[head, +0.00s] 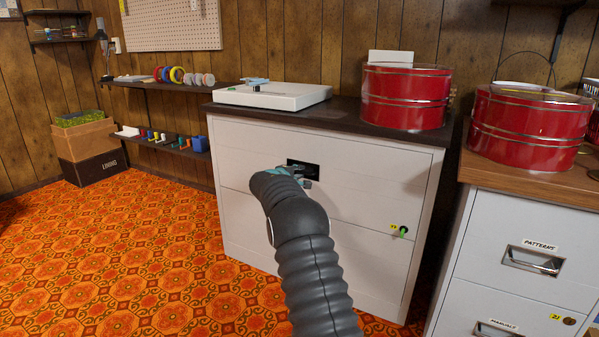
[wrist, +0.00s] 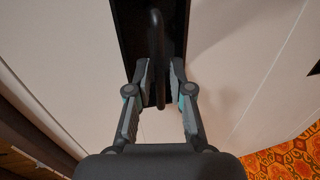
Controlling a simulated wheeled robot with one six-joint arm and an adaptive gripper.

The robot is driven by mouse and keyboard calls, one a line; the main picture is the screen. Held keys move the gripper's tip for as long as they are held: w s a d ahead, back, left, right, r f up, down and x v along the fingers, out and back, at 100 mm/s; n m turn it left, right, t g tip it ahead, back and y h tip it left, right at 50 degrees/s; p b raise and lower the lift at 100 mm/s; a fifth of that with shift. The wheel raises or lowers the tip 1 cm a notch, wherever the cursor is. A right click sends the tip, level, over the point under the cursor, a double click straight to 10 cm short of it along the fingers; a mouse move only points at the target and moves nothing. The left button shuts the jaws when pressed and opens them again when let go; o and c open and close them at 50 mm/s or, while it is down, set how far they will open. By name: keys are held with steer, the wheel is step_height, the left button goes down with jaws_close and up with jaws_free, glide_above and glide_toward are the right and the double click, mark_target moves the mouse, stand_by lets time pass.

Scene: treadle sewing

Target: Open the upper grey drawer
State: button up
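The upper grey drawer (head: 365,168) is the top front of the pale grey cabinet under a dark top, and it looks flush and shut. Its handle is a dark bar (wrist: 156,40) over a black recess (wrist: 126,14); the recess also shows in the head view (head: 296,163). My gripper (wrist: 159,78) is at the handle, one finger on each side of the bar. Gaps show between the bar and both fingers, so it is open around the bar. In the head view my arm partly hides the gripper and the drawer front.
A green key (head: 403,232) is in a lock near the drawer's lower right corner, beside a yellow tag. A lower drawer (head: 250,222) is beneath. A white device (head: 273,96) and a red drum-like tin (head: 406,97) stand on top.

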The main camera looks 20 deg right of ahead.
steer(key=shift+w+d+f, duration=0.1)
steer(key=shift+w+d, duration=0.15)
steer(key=shift+d, duration=0.2)
jaws_close()
steer(key=shift+a, duration=0.1)
